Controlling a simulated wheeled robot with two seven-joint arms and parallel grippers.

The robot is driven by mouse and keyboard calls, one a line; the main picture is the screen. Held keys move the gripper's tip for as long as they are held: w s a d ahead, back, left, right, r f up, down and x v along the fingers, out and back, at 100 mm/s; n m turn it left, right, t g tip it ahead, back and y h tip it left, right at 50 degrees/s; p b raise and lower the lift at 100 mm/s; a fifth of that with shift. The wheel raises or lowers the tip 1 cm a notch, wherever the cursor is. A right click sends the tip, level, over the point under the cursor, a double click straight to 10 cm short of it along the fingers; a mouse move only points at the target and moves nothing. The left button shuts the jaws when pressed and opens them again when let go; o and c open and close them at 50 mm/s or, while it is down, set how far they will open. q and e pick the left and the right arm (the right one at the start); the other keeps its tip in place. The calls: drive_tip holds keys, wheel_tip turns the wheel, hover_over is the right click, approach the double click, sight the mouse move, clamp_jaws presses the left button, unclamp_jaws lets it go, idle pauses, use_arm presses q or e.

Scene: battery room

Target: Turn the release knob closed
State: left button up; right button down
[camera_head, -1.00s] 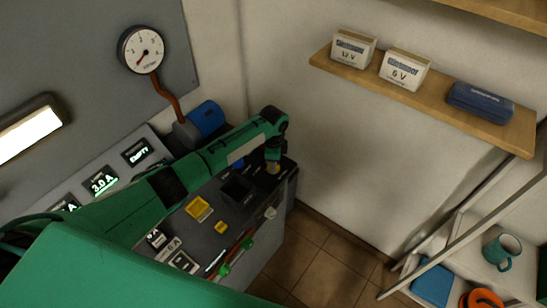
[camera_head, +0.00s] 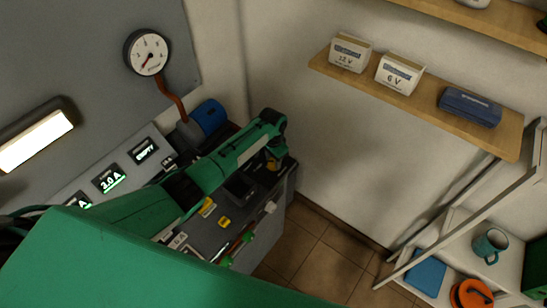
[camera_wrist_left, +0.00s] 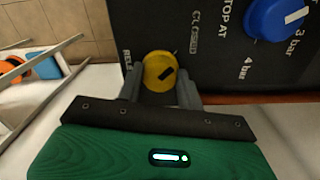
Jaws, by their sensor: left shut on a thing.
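The release knob is a yellow round knob with a black mark, seen in the left wrist view (camera_wrist_left: 158,71) on a dark panel. The mark sits diagonally, toward the knob's upper right. "RELE..." is lettered beside it and "CLOSED" above. My left gripper (camera_wrist_left: 160,88) is shut on the knob, one finger on each side. In the head view my left gripper (camera_head: 272,163) is at the far right end of the dark bench unit, where the arm mostly hides the knob. My right gripper is not in view.
A blue knob (camera_wrist_left: 275,18) marked in bar is close to the release knob. A round gauge (camera_head: 147,52) hangs on the wall above a blue cylinder (camera_head: 208,117). A shelf (camera_head: 440,108) with two boxes and a blue case is at right. The tiled floor (camera_head: 320,245) is clear.

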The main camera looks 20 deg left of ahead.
sight(272, 160)
use_arm(q)
drive_tip(key=shift+n, duration=0.3)
drive_tip(key=o, duration=1)
drive_tip(key=shift+r, duration=0.1)
wheel_tip(272, 160, up, 14)
drive_tip(key=b, duration=0.3)
drive_tip(key=shift+a, duration=0.2)
drive_tip(key=shift+f, duration=0.25)
